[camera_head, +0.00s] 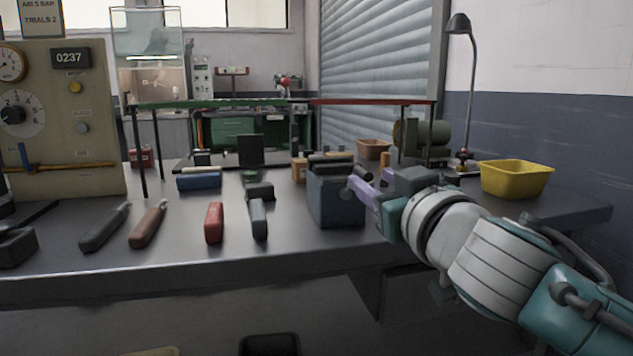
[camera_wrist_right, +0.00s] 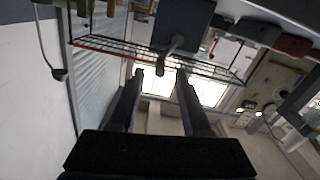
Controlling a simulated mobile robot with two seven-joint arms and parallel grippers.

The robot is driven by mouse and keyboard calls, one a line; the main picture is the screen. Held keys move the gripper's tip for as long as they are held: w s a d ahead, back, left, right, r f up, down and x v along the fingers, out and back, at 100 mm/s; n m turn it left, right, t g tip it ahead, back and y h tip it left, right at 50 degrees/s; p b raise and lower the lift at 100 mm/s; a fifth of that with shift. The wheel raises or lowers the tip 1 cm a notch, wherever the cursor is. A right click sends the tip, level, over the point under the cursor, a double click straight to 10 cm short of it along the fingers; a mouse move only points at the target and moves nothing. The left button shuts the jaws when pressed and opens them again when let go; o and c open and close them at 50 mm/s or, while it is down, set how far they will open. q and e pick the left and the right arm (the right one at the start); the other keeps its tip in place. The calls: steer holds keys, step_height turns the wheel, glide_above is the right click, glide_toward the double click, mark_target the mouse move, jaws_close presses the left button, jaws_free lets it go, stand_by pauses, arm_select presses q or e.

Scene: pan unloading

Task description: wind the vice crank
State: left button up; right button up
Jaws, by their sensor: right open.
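The vice (camera_head: 335,197) is a blue-grey block with dark jaws on top, standing on the grey bench right of centre. In the right wrist view the vice body (camera_wrist_right: 183,24) shows at the top, with a grey crank (camera_wrist_right: 167,56) sticking out toward the camera. My right gripper (camera_head: 362,190) is at the vice's right side. In the wrist view its two dark fingers (camera_wrist_right: 159,72) are apart, with the crank's end between or just beyond their tips; I cannot tell if they touch it. The crank is not clear in the head view. My left gripper is not in view.
Several tools, including a red-handled one (camera_head: 214,223), lie left of the vice. A wire rack (camera_head: 225,103) stands behind. A gauge panel (camera_head: 70,120) is at left.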

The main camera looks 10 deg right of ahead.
steer(key=shift+w, duration=1.1)
jaws_close()
